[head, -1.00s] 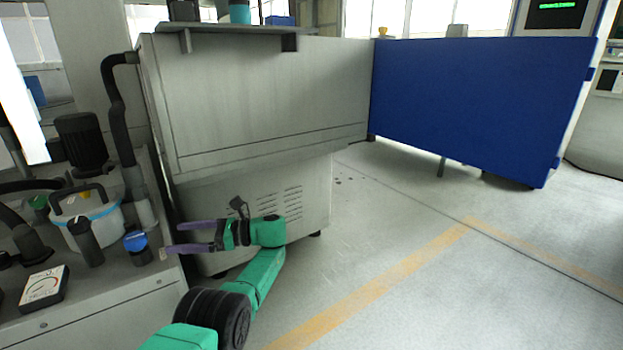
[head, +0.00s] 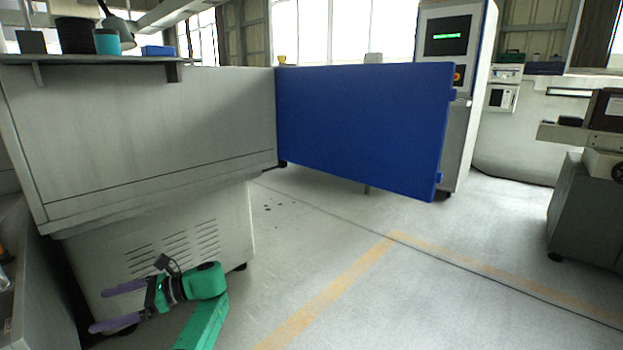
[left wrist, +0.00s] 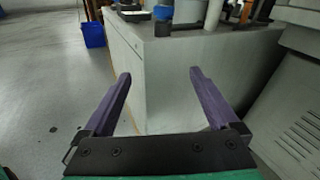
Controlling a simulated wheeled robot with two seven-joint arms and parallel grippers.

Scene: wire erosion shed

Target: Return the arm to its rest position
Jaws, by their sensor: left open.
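My left arm, green with dark joints, comes in at the bottom of the head view. My left gripper (head: 108,308) has two purple fingers spread apart and pointing left, in front of the lower part of a grey machine cabinet (head: 150,120). In the left wrist view the left gripper (left wrist: 158,82) is open with nothing between its fingers. A grey cabinet (left wrist: 160,90) stands behind the fingers there. My right gripper shows in neither view.
A blue panel (head: 360,125) stands out from the grey cabinet, beside a machine with a lit screen (head: 447,37). The floor (head: 440,285) with its yellow line is clear. A grey bench (head: 585,215) stands at the right. A blue bin (left wrist: 94,35) shows in the wrist view.

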